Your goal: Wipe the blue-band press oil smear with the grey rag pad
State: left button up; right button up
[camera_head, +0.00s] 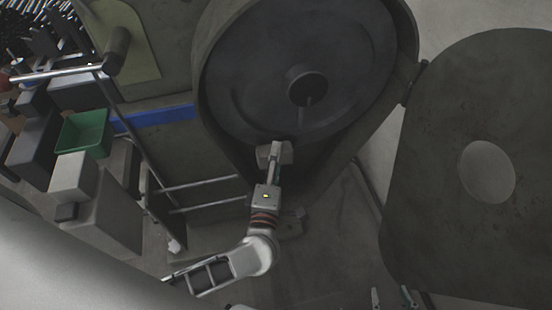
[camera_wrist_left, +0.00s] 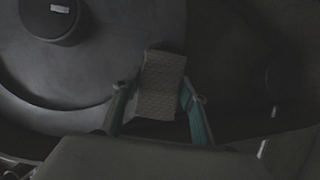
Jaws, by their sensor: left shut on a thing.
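The press with a blue band (camera_head: 155,118) has an open round housing with a large dark flywheel (camera_head: 345,60). My left gripper (camera_head: 275,152) is at the lower edge of the flywheel. It is shut on the grey rag pad (camera_wrist_left: 161,84), which sits between its two fingers in the left wrist view. The pad is in front of the flywheel's lower rim; I cannot tell whether it touches. I cannot make out the oil smear on the dark surfaces. My right gripper (camera_head: 392,298) shows only as two separated fingertips at the bottom edge, open and empty.
The press's round cover (camera_head: 450,150) hangs open at the right on a hinge. Left of my arm are metal rails (camera_head: 210,185), a green bin (camera_head: 84,133) and several grey boxes. Floor shows between the housing and the cover.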

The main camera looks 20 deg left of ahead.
aim_at(287, 159)
pick_arm(q)
jog(key=shift+w+a, duration=0.5)
jog(key=shift+w, duration=0.3)
pick_arm(e)
jog(key=shift+r, duration=0.15)
dwell(0.4)
